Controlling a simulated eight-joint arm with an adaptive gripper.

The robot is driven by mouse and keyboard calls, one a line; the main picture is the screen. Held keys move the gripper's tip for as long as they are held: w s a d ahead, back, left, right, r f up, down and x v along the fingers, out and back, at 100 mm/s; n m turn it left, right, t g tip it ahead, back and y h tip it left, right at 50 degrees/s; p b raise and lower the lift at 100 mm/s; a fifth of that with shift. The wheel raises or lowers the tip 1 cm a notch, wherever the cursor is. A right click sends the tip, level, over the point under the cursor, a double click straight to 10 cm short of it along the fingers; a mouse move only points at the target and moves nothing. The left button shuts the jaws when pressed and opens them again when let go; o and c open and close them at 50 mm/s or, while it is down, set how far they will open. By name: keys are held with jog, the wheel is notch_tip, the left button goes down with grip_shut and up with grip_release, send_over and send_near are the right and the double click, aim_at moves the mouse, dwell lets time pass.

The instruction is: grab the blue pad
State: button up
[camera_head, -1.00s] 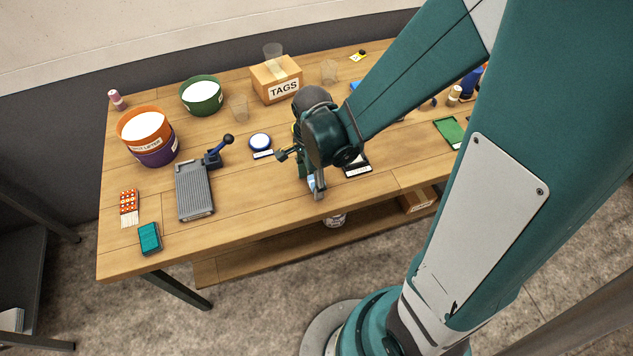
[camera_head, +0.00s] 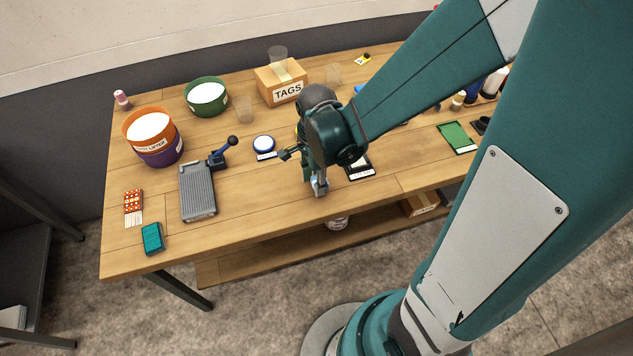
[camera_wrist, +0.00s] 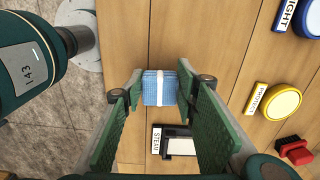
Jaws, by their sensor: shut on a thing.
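The blue pad (camera_wrist: 154,90) is light blue with a white band across it. In the wrist view it sits between the green-faced fingers of my gripper (camera_wrist: 162,91), which is shut on it. In the head view my gripper (camera_head: 319,186) points down near the table's front edge. The pad is mostly hidden there by my own wrist and fingers. I cannot tell whether the pad touches the table.
A STEAM-labelled black switch (camera_wrist: 178,141) lies close to the pad. A yellow button (camera_wrist: 281,102) and a red item (camera_wrist: 295,151) are further right. The table (camera_head: 255,205) is clear left of my gripper, up to a grey lever device (camera_head: 197,190).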

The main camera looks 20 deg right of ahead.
jog(key=shift+r+p, duration=0.95)
jog(key=shift+r, duration=3.35)
jog(key=shift+w, duration=0.1)
